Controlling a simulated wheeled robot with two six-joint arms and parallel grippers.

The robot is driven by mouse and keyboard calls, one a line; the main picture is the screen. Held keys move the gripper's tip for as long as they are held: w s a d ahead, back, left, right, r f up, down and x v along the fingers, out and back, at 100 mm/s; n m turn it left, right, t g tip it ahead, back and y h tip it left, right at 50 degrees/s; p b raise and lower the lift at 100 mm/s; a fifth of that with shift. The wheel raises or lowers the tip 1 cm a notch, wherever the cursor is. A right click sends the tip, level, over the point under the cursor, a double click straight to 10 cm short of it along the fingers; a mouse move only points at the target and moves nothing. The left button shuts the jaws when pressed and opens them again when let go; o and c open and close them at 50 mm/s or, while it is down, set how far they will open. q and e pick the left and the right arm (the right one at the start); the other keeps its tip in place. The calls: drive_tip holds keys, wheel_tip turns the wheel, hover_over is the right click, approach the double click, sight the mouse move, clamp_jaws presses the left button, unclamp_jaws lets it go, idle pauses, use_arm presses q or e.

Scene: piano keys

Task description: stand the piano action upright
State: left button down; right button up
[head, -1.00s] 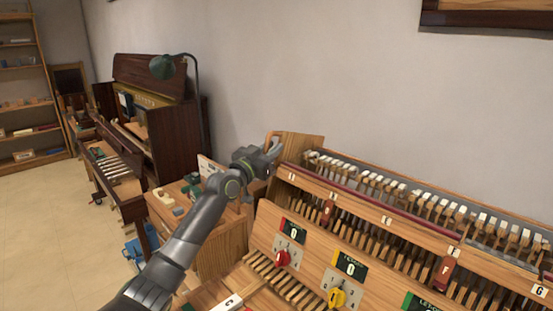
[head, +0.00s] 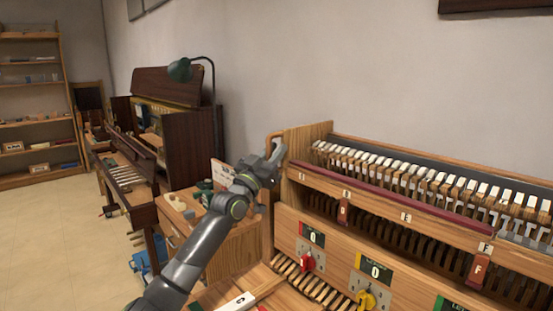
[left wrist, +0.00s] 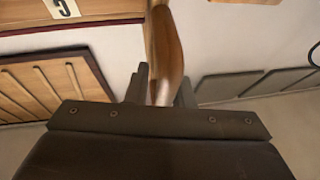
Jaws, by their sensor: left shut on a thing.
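The piano action (head: 400,190) is a long wooden unit with a row of white-tipped hammers, a dark red rail and a wooden end panel (head: 310,135). It sits at the right in the head view, above the lettered wooden case. My left gripper (head: 274,152) is at its left end, shut on a curved brown wooden handle (head: 272,138). In the left wrist view the handle (left wrist: 165,45) runs up from between the fingers (left wrist: 160,88). How far the action leans is hard to tell. My right gripper is not in view.

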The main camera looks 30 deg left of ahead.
use_arm(q)
drive_tip(key=shift+a+f, duration=0.15)
drive_tip(key=shift+f, duration=0.1)
drive_tip(key=c, duration=1.6)
unclamp_jaws()
drive_tip(key=shift+o, duration=1)
drive_tip(key=shift+s+a, duration=0.2)
drive_tip(key=shift+a, duration=0.2)
drive_tip(key=shift+d+r, duration=0.1)
drive_tip(key=shift+d, duration=0.05)
drive_tip(key=shift+d, duration=0.1)
